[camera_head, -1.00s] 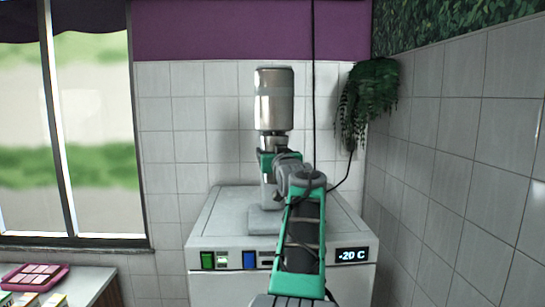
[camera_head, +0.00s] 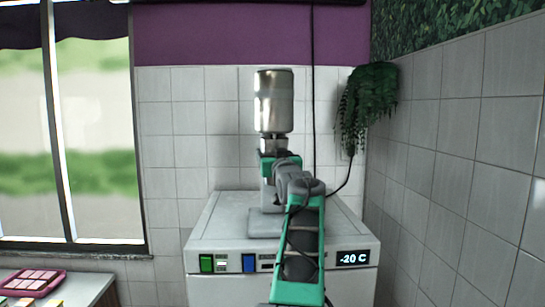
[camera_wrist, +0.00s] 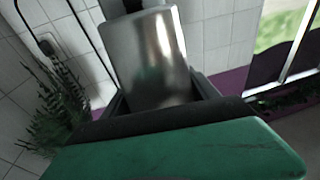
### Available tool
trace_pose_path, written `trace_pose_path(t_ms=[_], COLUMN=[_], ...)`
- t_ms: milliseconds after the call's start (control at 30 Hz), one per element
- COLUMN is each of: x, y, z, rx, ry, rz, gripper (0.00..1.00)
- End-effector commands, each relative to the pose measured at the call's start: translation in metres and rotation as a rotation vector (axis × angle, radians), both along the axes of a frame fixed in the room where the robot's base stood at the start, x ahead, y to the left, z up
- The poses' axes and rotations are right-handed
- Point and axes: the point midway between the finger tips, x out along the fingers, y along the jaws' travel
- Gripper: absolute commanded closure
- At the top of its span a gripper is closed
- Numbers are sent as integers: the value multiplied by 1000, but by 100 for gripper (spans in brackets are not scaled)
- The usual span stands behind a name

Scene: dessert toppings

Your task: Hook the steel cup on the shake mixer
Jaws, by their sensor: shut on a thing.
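The steel cup (camera_wrist: 148,60) is a shiny, slightly tapered cylinder. In the wrist view it sits between the dark fingers of my gripper (camera_wrist: 158,100), which is shut on it. In the head view a steel cylinder (camera_head: 274,112), which looks like the cup, stands upright above my gripper (camera_head: 274,148). The shake mixer (camera_head: 262,222) shows mainly as a pale base on the freezer top. Its column and head are largely hidden behind the cup and my arm. I cannot tell whether the cup touches the mixer.
The mixer stands on a white freezer (camera_head: 215,232) with a -20 C display. A hanging plant (camera_head: 366,95) is to the right, near the tiled corner. A black cable (camera_head: 314,100) runs down the wall. A counter with a pink tray (camera_head: 30,283) is at lower left.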

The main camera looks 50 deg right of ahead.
Motion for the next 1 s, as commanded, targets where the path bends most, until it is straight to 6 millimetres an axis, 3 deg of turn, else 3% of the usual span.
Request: trace_pose_path(t_ms=[767,800,1000], x=[2,3,2], y=[-1,-1,-3], z=[-7,-8,-9], rx=[8,9,9], ry=[5,6,6], rz=[1,1,-1], gripper=[99,29,12])
